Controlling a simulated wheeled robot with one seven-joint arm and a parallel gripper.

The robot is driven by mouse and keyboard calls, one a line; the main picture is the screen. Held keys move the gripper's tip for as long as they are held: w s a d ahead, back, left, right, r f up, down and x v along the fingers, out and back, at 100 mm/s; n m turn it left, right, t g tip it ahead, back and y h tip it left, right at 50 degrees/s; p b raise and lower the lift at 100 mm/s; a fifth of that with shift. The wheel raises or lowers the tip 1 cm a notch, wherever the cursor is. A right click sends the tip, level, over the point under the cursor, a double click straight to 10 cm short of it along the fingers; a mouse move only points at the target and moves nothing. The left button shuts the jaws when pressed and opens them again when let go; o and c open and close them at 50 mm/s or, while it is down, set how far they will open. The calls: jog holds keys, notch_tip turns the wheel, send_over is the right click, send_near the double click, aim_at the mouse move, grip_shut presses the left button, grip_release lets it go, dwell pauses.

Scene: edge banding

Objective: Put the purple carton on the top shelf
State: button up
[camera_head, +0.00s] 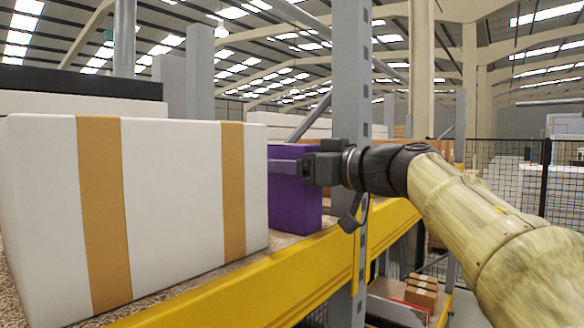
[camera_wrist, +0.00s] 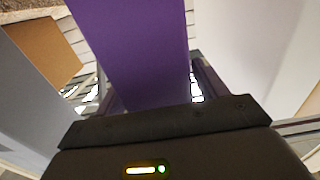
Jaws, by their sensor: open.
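The purple carton (camera_head: 296,207) stands upright on the shelf board (camera_head: 285,241), just behind the yellow beam and to the right of a big white box. My gripper (camera_head: 288,167) is at its upper part, with a finger reaching across the carton's near side. In the wrist view the carton (camera_wrist: 135,45) fills the upper middle, and my gripper (camera_wrist: 155,90) has its jaws open with the carton between the fingers. I cannot tell whether the fingers touch it. The far finger is hidden in the head view.
The white box with tan bands (camera_head: 175,200) is close on the left. A grey upright post (camera_head: 351,70) rises just right of the carton, near my wrist. The yellow beam (camera_head: 270,280) runs along the shelf front. Small brown boxes (camera_head: 421,290) sit lower right.

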jog(key=b+v, duration=0.4)
jog(key=v, duration=0.7)
